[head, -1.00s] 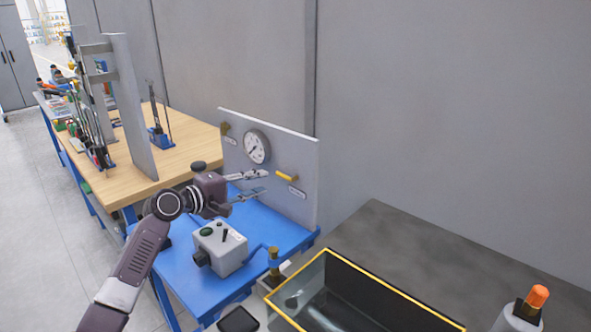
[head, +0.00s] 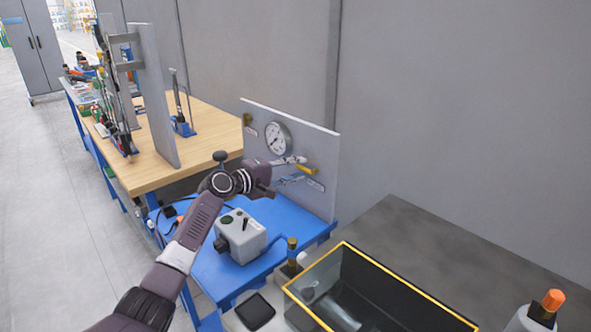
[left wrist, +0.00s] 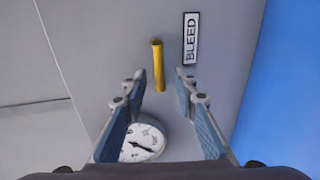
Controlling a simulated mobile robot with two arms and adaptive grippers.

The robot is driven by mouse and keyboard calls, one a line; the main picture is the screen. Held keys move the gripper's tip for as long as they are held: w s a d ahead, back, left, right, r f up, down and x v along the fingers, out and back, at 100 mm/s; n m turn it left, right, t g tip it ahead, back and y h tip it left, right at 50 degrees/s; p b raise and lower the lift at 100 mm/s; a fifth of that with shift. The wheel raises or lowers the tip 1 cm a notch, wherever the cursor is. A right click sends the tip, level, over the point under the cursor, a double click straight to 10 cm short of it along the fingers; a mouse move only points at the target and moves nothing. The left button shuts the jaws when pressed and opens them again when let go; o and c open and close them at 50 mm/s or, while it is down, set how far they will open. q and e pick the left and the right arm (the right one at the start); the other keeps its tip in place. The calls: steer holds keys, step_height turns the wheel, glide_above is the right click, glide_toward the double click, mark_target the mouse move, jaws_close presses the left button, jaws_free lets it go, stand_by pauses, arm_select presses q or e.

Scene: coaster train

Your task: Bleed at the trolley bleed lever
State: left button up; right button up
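The yellow bleed lever (head: 306,169) sticks out from the upright grey panel (head: 322,145) on the blue trolley (head: 208,265). My left gripper (head: 303,170) is open at the panel. In the left wrist view its two fingers (left wrist: 155,92) are spread either side of the lever's lower end, with gaps on both sides and no visible contact. A round pressure gauge (head: 278,138) is on the panel; the wrist view shows it (left wrist: 143,142) partly hidden by the gripper. My right gripper is not in view.
A grey control box (head: 241,240) stands on the trolley below my left arm. A yellow-rimmed glass tank (head: 345,290) and an orange-capped bottle (head: 545,305) are at the front right. A wooden bench (head: 200,150) with equipment stands behind.

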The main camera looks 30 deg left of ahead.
arm_select(q)
steer(key=c, duration=0.3)
jaws_close()
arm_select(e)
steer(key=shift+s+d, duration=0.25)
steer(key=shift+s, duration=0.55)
